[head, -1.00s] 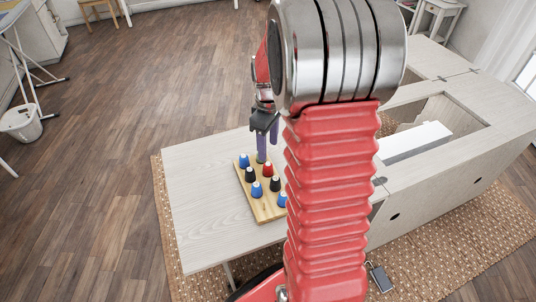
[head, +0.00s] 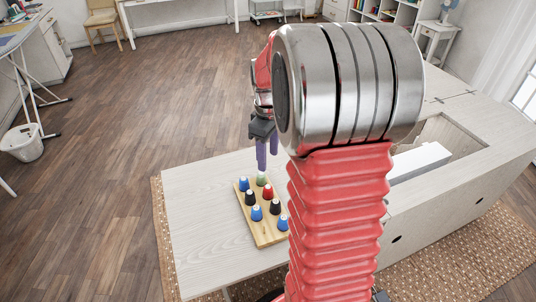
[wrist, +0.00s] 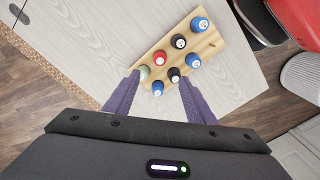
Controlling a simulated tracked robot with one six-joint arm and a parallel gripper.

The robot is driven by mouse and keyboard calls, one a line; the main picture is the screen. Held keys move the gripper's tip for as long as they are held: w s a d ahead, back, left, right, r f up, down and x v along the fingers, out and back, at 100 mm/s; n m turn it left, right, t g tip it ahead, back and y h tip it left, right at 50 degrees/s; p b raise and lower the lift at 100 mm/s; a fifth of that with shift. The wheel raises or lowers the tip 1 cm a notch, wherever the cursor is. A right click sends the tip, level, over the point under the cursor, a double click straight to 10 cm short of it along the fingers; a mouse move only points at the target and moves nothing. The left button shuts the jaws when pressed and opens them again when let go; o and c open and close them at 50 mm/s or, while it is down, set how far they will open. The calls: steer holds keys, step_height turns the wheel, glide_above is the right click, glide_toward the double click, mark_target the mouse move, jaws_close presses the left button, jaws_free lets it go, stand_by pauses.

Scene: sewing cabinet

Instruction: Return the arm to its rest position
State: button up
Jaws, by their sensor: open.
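My gripper (head: 267,155) is in the head view, above the far end of a wooden board that holds several spools. Its purple fingers point down and are apart, with nothing between them. In the wrist view my gripper (wrist: 153,90) is open above the board (wrist: 211,45). A green spool (head: 262,179) stands at the board's far end, just below the fingertips and apart from them. It also shows in the wrist view (wrist: 144,73). Part of the board's right side is hidden behind my arm in the head view.
The board (head: 262,229) lies on the pale cabinet leaf (head: 200,215). To the right is the cabinet with an open well and a white block (head: 420,162). A woven rug (head: 166,268) lies below. A white bin (head: 22,143) stands at the left.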

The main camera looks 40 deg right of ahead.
stand_by(0.5)
steer(key=s+a+r+m+t, duration=0.2)
steer(key=s+a+r, duration=0.3)
steer(key=s+a, duration=0.3)
steer(key=s+a+r+m+t, duration=0.3)
steer(key=s+a+r, duration=0.2)
steer(key=a, duration=0.9)
steer(key=s, duration=0.3)
steer(key=shift+a+r+t, duration=0.2)
steer(key=shift+a+t, duration=0.1)
stand_by(0.7)
